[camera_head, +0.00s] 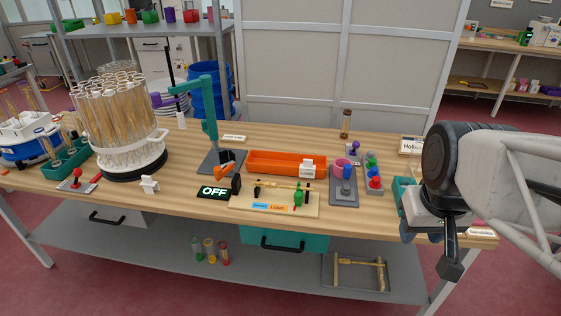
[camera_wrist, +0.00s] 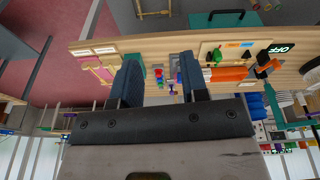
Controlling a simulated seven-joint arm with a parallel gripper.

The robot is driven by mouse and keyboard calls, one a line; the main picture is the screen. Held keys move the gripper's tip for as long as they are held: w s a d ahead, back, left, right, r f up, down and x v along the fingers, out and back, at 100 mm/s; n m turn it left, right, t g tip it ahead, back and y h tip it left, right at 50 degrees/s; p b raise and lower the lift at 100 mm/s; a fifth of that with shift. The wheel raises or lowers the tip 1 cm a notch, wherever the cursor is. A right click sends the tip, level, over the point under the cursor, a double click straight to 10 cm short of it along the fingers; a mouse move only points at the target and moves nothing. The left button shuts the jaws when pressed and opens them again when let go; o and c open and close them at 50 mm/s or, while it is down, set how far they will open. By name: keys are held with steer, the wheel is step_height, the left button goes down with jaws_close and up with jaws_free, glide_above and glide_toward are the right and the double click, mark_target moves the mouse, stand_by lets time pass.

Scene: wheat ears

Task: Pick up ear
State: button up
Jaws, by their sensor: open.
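Many straw-coloured wheat ears on stalks (camera_head: 115,110) stand in clear tubes in the round white rack at the left of the bench. A thin straw-coloured piece, possibly an ear, lies across the beige board (camera_head: 240,203) at the front middle; it is too small to be sure. My gripper (camera_wrist: 160,70) is open and empty in the wrist view, its two dark blue fingers apart. In the head view my arm hangs over the right end of the bench, far from the rack and to the right of the board. The fingers are partly hidden there.
An orange tray (camera_head: 270,158) lies behind the board. A teal stand (camera_head: 209,110) rises left of the tray. A purple-topped, multicoloured control block (camera_head: 374,178) and a brown tube (camera_head: 346,122) stand to the right. A black OFF sign (camera_head: 214,192) lies left of the board.

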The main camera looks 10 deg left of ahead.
steer(key=w+a+n, duration=0.4)
steer(key=w, duration=0.8)
steer(key=n+g, duration=0.2)
steer(key=n, duration=1.1)
glide_above(275, 186)
steer(key=d, duration=0.4)
steer(key=f, duration=2.1)
steer(key=shift+w+d, duration=0.1)
steer(key=shift+w, duration=0.3)
steer(key=shift+w+a+f, duration=0.15)
steer(key=shift+a+f, duration=0.1)
steer(key=shift+f, duration=0.05)
steer(key=shift+f, duration=1.3)
